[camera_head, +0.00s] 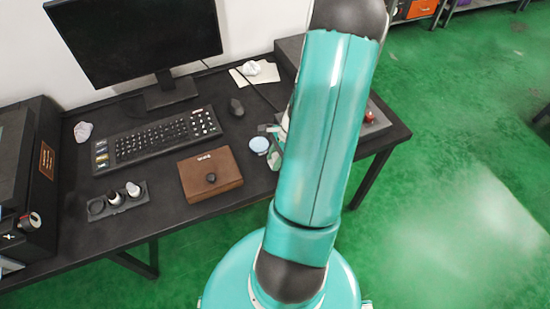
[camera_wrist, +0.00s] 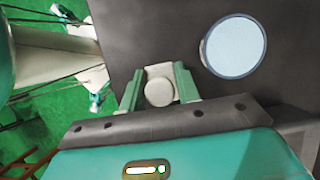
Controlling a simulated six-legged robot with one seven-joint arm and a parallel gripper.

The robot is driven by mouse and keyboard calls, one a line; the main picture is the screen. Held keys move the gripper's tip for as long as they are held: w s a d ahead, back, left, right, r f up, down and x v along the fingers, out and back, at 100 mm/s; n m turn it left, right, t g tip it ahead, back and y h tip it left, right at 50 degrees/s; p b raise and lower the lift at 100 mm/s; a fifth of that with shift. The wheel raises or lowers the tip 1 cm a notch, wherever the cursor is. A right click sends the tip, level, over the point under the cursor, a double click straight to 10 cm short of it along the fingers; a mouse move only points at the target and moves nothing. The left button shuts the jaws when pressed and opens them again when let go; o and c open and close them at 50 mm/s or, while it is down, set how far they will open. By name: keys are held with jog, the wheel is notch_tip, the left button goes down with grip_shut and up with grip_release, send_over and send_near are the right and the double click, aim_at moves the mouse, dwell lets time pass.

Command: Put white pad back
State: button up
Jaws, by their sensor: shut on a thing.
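My gripper (camera_wrist: 159,88) is shut on a small pale, rounded piece (camera_wrist: 159,93), which looks like the white pad. It sits between the two green fingers in the wrist view, over the dark desk top. In the head view my gripper (camera_head: 273,138) is low by the desk's front right part, partly hidden by my arm, and the held piece is not clear there. A pale blue disc with a dark rim (camera_wrist: 235,46) lies on the desk, apart from the fingers. It also shows in the head view (camera_head: 259,145), just left of my gripper.
A keyboard (camera_head: 155,138), mouse (camera_head: 236,107) and monitor (camera_head: 140,40) are behind. A red ball (camera_head: 370,117) is right of my arm.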

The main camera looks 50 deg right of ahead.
jog(key=shift+f, duration=0.15)
jog(key=o, duration=0.9)
jog(key=shift+o, duration=0.2)
jog(key=v, duration=1.2)
jog(key=w+a+r+n+h, duration=0.1)
jog(key=w+a+r+n, duration=0.35)
jog(key=a+r, duration=0.25)
jog(key=w+a+r+n+h, duration=0.2)
jog(key=w+a+r+n, duration=0.2)
jog(key=a+r+n, duration=0.3)
jog(key=s+a+r+n+t, duration=0.1)
jog(key=a+r+n, duration=0.2)
jog(key=a, duration=0.3)
jog(key=s+a+r+n+t, duration=0.1)
jog(key=a+r+n, duration=0.2)
jog(key=a+n, duration=0.2)
jog(key=s+a+r+n+t+h, duration=0.1)
jog(key=a+r+n, duration=0.3)
jog(key=a, duration=0.5)
jog(key=shift+s+n, duration=0.35)
jog(key=shift+s, duration=0.3)
